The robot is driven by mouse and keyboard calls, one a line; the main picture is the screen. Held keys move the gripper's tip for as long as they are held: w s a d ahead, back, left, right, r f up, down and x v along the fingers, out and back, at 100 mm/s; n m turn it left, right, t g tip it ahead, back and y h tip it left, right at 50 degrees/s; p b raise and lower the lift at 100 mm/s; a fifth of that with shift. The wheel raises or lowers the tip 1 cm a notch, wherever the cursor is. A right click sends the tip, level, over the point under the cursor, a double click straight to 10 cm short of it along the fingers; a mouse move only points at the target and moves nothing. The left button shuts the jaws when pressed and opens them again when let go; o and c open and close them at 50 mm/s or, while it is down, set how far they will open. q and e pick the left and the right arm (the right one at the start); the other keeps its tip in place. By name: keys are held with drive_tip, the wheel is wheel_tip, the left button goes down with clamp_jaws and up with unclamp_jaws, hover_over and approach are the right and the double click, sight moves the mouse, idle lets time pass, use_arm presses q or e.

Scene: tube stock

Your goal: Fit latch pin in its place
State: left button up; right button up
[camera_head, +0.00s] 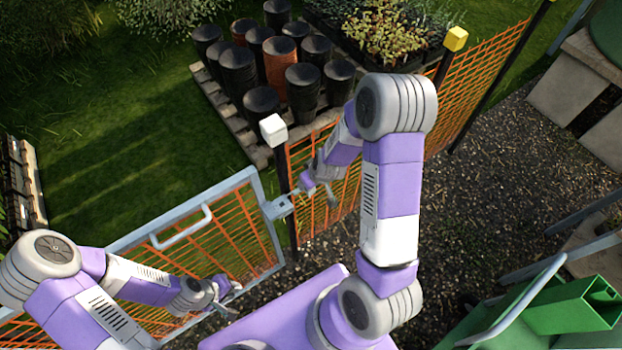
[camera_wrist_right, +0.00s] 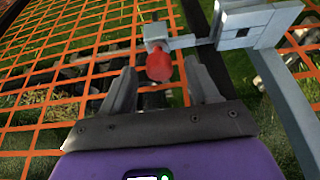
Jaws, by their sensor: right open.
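A red rounded piece (camera_wrist_right: 158,65), which looks like the latch pin's grip, shows in the right wrist view beside a small grey block and bar. My right gripper (camera_wrist_right: 162,82) is open, with a finger on each side of the red piece in the picture; contact cannot be told. The grey latch housing (camera_wrist_right: 245,22) is just right of it on the gate frame. In the head view, the latch (camera_head: 278,207) sits at the gate's post-side edge, with my right gripper (camera_head: 322,193) close by. My left gripper (camera_head: 232,299) is open and empty in front of the gate.
The grey-framed gate (camera_head: 262,225) with orange mesh stands beside a white-capped post (camera_head: 283,170). Orange mesh fencing (camera_head: 490,75) continues right. Black pots (camera_head: 238,70) stand on a pallet behind.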

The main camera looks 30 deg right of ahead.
drive_tip(key=p+v, duration=0.2)
drive_tip(key=v, duration=0.5)
drive_tip(key=shift+r, duration=0.3)
drive_tip(key=shift+s, duration=0.1)
drive_tip(key=s+a+f+m+g+y+b, duration=0.1)
drive_tip(key=s+a+f+b, duration=0.2)
drive_tip(key=f, duration=0.5)
drive_tip(key=s+a+f+m+g+y+b, duration=0.1)
drive_tip(key=s+a+f+b, duration=0.3)
drive_tip(key=a+f, duration=0.4)
drive_tip(key=s+a+f+m+g+y+b, duration=0.1)
drive_tip(key=s+a+f+b, duration=0.3)
drive_tip(key=f, duration=0.6)
drive_tip(key=shift+s+a+f+g+y, duration=0.2)
drive_tip(key=shift+s+a+g+y, duration=0.25)
drive_tip(key=shift+s+a, duration=0.2)
